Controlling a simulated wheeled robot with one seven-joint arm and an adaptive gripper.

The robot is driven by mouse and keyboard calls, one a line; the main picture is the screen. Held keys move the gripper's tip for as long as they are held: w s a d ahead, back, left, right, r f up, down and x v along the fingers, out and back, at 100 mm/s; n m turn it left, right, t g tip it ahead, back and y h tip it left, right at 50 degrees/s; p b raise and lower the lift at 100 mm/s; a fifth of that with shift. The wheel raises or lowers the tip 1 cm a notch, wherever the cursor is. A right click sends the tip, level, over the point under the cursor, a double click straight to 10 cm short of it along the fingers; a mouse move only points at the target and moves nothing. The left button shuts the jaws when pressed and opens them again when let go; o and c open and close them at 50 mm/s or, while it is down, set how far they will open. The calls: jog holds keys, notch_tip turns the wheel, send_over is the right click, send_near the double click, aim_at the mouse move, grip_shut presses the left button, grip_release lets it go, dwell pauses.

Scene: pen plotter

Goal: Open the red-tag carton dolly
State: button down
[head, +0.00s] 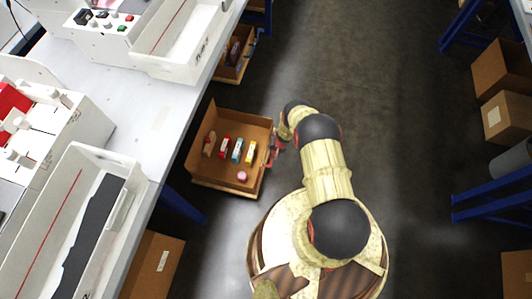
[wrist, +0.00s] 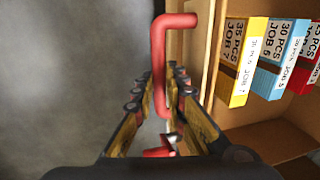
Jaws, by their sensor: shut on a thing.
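The carton dolly with the red handle (head: 243,122) is an open brown carton on a low base, sticking out from under the left bench into the aisle. Its red handle (wrist: 157,55) is a bent bar on the carton's aisle-side wall. My gripper (head: 277,147) is at that wall, with its fingers closed around the lower part of the bar in the wrist view (wrist: 163,112). The fingers hide part of the bar. Inside the carton stand a yellow box (wrist: 242,62), a blue box (wrist: 282,58) and a red box (head: 225,147). A pink item (head: 242,176) lies near the front.
A second open carton with a blue handle (head: 232,58) is farther up beside the bench. The bench (head: 140,125) and its blue leg (head: 183,205) border the left. Cartons (head: 503,70) sit under the right bench. The grey aisle floor (head: 385,90) is clear.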

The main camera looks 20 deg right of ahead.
jog(key=shift+s+d+p, duration=0.3)
jog(key=shift+s+d, duration=0.45)
jog(key=shift+d, duration=0.25)
jog(key=c, duration=1.8)
grip_release()
notch_tip(320, 180, up, 12)
jog(key=s+d, duration=0.1)
jog(key=shift+s+d+f, duration=0.15)
jog(key=shift+s+d, duration=0.05)
jog(key=shift+d, duration=0.15)
